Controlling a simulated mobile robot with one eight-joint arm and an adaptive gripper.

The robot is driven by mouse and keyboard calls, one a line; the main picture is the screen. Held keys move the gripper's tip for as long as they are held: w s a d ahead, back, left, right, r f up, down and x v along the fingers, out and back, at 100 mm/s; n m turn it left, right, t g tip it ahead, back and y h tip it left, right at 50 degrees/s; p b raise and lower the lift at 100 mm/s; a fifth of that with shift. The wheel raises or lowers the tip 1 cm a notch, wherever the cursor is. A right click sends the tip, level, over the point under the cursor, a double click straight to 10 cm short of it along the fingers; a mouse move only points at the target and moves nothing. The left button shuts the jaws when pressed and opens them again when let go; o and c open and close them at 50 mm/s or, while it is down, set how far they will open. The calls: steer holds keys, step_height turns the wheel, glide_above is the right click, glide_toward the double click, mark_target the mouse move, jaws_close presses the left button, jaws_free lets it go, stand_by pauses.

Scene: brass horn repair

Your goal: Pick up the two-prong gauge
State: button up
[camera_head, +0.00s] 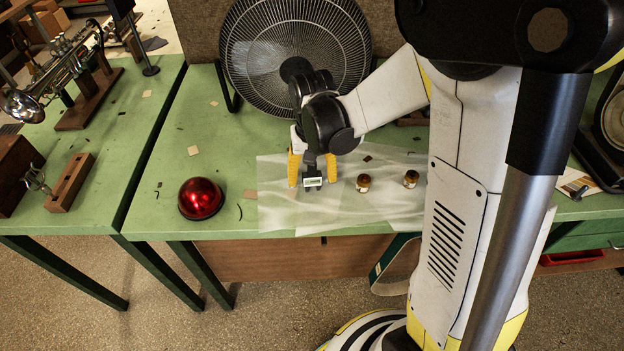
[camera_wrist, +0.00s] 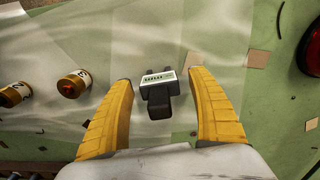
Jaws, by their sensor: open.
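The two-prong gauge (camera_head: 313,182) is a small dark device with a pale display, on the translucent sheet over the green bench. In the wrist view the gauge (camera_wrist: 160,92) lies between my fingers, its display towards the top and a dark block below it. My gripper (camera_head: 312,172) is open above the bench, with its yellow fingers on either side of the gauge. In the wrist view my gripper (camera_wrist: 160,77) shows clear gaps between each finger and the gauge. I cannot make out the prongs clearly.
A red dome (camera_head: 200,198) sits to the left. A large fan (camera_head: 262,50) stands behind my gripper. A trumpet (camera_head: 62,62) is on the left bench.

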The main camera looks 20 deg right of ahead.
steer(key=shift+r, duration=0.1)
steer(key=c, duration=1.3)
